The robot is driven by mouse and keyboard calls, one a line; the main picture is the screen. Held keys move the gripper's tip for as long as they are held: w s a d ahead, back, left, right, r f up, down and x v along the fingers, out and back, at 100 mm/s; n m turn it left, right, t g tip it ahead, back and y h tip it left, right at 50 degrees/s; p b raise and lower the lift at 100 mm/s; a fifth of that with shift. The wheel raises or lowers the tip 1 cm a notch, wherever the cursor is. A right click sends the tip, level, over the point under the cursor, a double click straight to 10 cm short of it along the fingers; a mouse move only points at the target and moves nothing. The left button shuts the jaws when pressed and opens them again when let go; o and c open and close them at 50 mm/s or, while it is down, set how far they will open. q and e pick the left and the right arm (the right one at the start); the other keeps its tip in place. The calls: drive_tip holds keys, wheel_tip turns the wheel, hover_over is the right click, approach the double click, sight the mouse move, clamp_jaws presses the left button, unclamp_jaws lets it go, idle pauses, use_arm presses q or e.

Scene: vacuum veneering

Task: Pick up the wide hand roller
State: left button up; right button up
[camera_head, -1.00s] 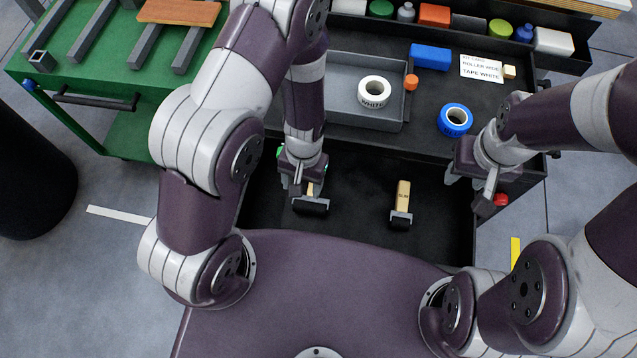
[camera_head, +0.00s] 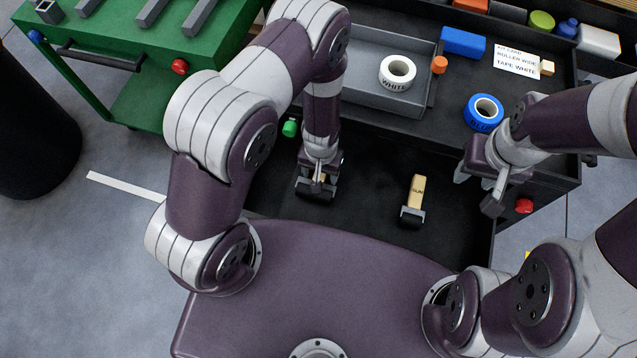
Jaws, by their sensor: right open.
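The wide hand roller (camera_head: 314,194), with a broad black head and a pale handle, is in the black open drawer, left of centre. My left gripper (camera_head: 318,178) is right over its handle, pointing down, and hides most of it. I cannot tell whether the fingers are shut on it. A second, narrower roller (camera_head: 415,196) with a yellow wooden handle and dark head lies to the right in the same drawer. My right gripper (camera_head: 478,191) is open and empty above the drawer's right edge.
Behind the drawer are a grey tray (camera_head: 357,92) with white tape (camera_head: 397,72), blue tape (camera_head: 484,112), a blue block (camera_head: 464,43) and a card (camera_head: 516,60) reading "ROLLER WIDE, TAPE WHITE". A green cart (camera_head: 120,60) stands at left. The drawer floor between the rollers is clear.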

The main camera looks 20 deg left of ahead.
use_arm(q)
drive_tip(key=c, duration=1.1)
